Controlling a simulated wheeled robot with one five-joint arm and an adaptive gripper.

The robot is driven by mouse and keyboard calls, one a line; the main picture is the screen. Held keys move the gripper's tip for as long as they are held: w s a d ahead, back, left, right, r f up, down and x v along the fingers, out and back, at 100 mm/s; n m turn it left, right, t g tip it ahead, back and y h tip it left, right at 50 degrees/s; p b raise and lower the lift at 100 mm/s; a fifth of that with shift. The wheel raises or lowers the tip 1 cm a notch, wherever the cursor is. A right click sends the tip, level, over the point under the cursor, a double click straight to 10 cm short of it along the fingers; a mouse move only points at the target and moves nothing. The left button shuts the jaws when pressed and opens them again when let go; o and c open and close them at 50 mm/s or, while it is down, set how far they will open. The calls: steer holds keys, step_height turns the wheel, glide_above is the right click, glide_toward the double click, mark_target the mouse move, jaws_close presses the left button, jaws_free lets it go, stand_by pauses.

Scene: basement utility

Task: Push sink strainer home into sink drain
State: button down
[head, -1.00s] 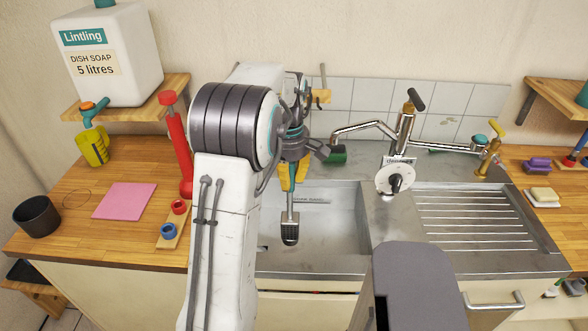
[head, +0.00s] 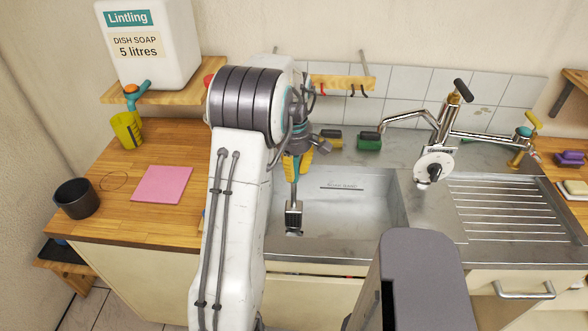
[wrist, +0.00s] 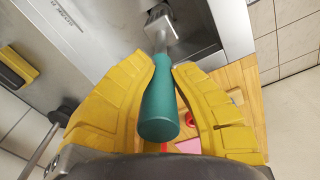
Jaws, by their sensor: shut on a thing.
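My gripper (head: 296,170) is over the left part of the steel sink, its yellow fingers shut on the teal handle of the sink strainer. The handle (wrist: 158,105) lies between both fingers in the wrist view. The strainer's metal end (head: 294,212) hangs downward in the basin and also shows in the wrist view (wrist: 160,22). The sink drain (head: 294,234) shows as a small dark patch on the basin floor, just below the strainer's end in the head view. I cannot tell whether they touch. My arm hides the basin's left side.
The sink basin (head: 350,213) is otherwise empty. A faucet (head: 440,125) and ribbed drainboard (head: 505,210) are on the right. A green sponge (head: 369,141) sits behind the basin. A pink cloth (head: 162,184) and black cup (head: 76,198) are on the left counter.

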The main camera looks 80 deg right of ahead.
mark_target(294, 183)
steer(key=shift+f, duration=0.15)
steer(key=shift+f+b, duration=1.85)
steer(key=shift+f, duration=0.4)
steer(key=shift+f+b, duration=1.45)
steer(key=shift+f, duration=0.65)
steer(key=c, duration=1.1)
jaws_free()
step_height(294, 183, up, 12)
steer(key=shift+a+r, duration=0.1)
